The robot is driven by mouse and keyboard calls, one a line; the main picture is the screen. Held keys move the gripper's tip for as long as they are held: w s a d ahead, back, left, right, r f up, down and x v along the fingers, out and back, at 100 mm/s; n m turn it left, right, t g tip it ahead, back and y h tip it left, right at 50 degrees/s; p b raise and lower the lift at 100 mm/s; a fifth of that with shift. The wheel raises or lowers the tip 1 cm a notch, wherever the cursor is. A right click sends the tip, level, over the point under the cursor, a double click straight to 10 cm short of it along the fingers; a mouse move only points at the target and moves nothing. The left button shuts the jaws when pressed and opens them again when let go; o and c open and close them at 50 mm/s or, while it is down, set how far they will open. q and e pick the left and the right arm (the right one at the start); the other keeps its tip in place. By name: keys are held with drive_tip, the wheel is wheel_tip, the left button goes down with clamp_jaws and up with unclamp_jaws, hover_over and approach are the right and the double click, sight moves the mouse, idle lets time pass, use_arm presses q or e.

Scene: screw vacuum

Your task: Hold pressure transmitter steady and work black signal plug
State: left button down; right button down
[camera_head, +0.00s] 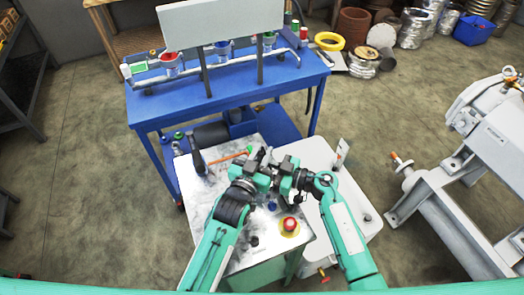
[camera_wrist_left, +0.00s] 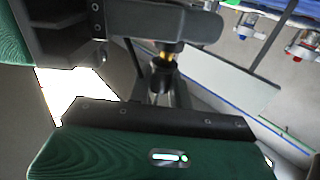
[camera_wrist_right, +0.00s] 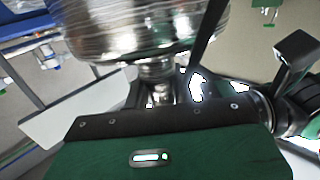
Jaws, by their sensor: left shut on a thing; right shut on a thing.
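My left gripper (camera_head: 263,160) and right gripper (camera_head: 284,167) meet close together over the grey metal worktop (camera_head: 205,215). In the left wrist view, the left jaws are shut around a dark black piece, which looks like the black signal plug (camera_wrist_left: 160,82), with a brass-coloured part (camera_wrist_left: 170,50) above it. In the right wrist view, the right jaws are shut on the narrow neck of a shiny silver cylinder, which looks like the pressure transmitter (camera_wrist_right: 140,28). In the head view the grippers mostly hide both pieces, and I cannot tell whether they touch.
A red button (camera_head: 289,224) stands at the worktop's front right. An orange rod (camera_head: 228,158) lies at its back near an upright black part (camera_head: 198,160). A blue bench (camera_head: 185,105) with pipes and a white board (camera_head: 215,22) stands behind.

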use_arm(q)
drive_tip(key=shift+f, duration=0.55)
drive_tip(key=c, duration=1.2)
unclamp_jaws()
drive_tip(key=shift+s, duration=0.1)
drive_tip(key=v, duration=1.2)
use_arm(e)
drive_tip(key=c, duration=1.1)
unclamp_jaws()
